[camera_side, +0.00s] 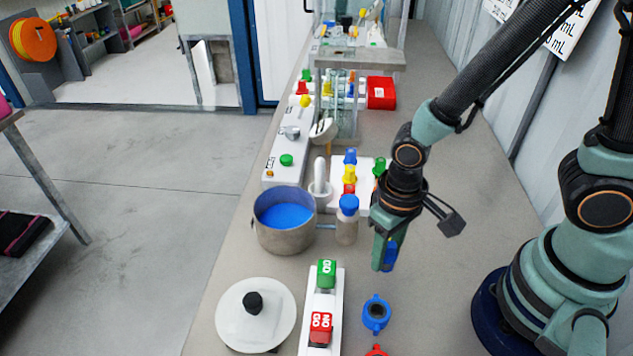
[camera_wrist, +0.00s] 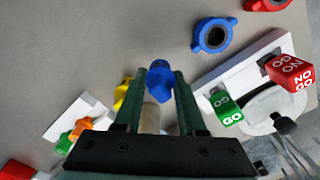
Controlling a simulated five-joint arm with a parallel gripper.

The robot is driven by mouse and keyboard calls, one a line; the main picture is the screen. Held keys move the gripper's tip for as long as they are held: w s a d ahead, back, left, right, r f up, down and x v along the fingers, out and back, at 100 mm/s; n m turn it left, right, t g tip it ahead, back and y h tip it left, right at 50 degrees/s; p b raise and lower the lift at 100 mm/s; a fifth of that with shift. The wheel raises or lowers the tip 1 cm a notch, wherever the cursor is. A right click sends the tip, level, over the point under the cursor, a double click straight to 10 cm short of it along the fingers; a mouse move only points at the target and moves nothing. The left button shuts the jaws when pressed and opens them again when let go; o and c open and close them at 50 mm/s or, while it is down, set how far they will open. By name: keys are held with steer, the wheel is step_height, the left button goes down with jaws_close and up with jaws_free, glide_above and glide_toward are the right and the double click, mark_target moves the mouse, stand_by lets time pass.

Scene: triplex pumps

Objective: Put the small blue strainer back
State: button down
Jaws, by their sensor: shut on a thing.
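My gripper (camera_side: 386,262) is shut on a small blue piece (camera_side: 391,254), which I take to be the small blue strainer. It is held above the bench, right of the blue-capped bottle. In the wrist view the blue piece (camera_wrist: 159,75) sits between the tips of the two green fingers. Its lower part is partly hidden by the fingers in the side view. A white rack (camera_side: 338,199) with upright blue (camera_side: 350,157), yellow (camera_side: 349,173), red and green (camera_side: 379,167) pieces stands behind and left of my gripper. My arm hides part of its right side.
A blue-capped bottle (camera_side: 347,225) and a pot of blue liquid (camera_side: 285,235) stand left of my gripper. A GO/NO GO gauge (camera_side: 323,290), a white lid (camera_side: 255,315) and a blue winged nut (camera_side: 376,313) lie nearer.

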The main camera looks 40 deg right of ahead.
steer(key=shift+f, duration=1.6)
steer(key=shift+f, duration=0.15)
steer(key=c, duration=0.5)
jaws_free()
step_height(320, 180, up, 12)
steer(key=shift+r, duration=0.15)
steer(key=w+d+r+t, duration=0.5)
steer(key=w+d+r, duration=0.1)
steer(key=d+r, duration=0.5)
steer(key=shift+d+r+t, duration=0.2)
steer(key=shift+r+t, duration=0.1)
steer(key=shift+r, duration=0.2)
steer(key=shift+w, duration=0.1)
